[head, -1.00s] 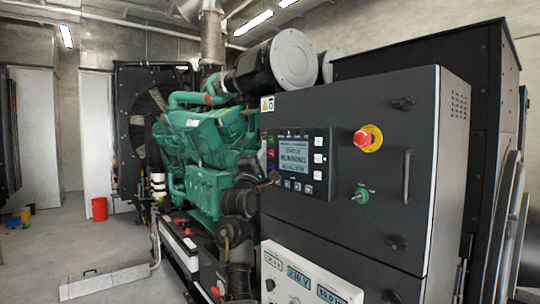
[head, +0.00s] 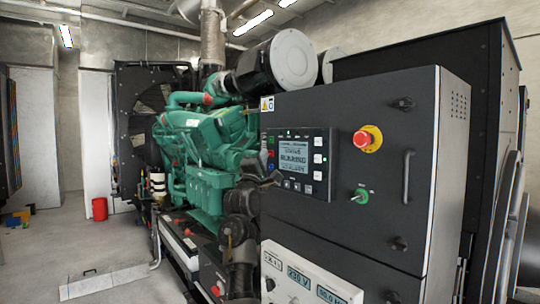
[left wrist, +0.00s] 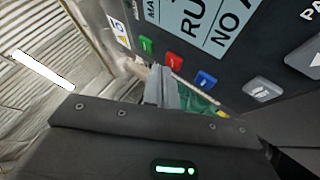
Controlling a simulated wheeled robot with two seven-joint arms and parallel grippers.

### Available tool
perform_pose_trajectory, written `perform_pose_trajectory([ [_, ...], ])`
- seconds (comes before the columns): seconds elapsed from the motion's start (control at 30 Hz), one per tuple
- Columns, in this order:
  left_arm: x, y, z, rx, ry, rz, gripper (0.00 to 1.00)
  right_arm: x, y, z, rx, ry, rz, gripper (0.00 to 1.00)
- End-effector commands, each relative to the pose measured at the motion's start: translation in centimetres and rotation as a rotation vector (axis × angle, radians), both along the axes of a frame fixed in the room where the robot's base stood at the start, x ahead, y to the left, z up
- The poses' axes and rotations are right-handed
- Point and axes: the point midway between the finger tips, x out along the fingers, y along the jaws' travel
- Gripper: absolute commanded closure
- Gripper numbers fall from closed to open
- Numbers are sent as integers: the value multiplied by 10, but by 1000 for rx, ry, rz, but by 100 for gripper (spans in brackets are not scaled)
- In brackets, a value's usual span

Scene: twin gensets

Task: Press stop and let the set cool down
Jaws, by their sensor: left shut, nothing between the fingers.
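The control panel (head: 293,163) has a lit display (head: 293,158) on the dark cabinet. In the left wrist view, a green button (left wrist: 147,45), a red button (left wrist: 174,61) and a blue button (left wrist: 205,80) run in a row beside the display (left wrist: 208,30), which partly reads "RU" and "NO A". My left gripper (head: 268,177) is at the panel's lower left edge. In the left wrist view its fingers (left wrist: 157,72) are shut and empty, with the tips near the green and red buttons. I cannot tell whether they touch. My right gripper is not in view.
The cabinet also carries a red emergency stop (head: 367,139), a green rotary switch (head: 360,196) and a handle (head: 407,177). A white meter panel (head: 308,278) juts out below. The green engine (head: 205,150) stands behind. Clear floor and a red bucket (head: 99,209) lie at left.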

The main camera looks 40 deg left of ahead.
Motion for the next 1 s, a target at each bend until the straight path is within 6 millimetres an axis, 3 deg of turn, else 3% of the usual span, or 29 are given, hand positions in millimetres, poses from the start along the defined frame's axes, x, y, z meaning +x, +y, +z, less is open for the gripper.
perform_pose_trajectory([
  [1.0,9,-3,0,-1,0,-1,100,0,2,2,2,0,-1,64],
])
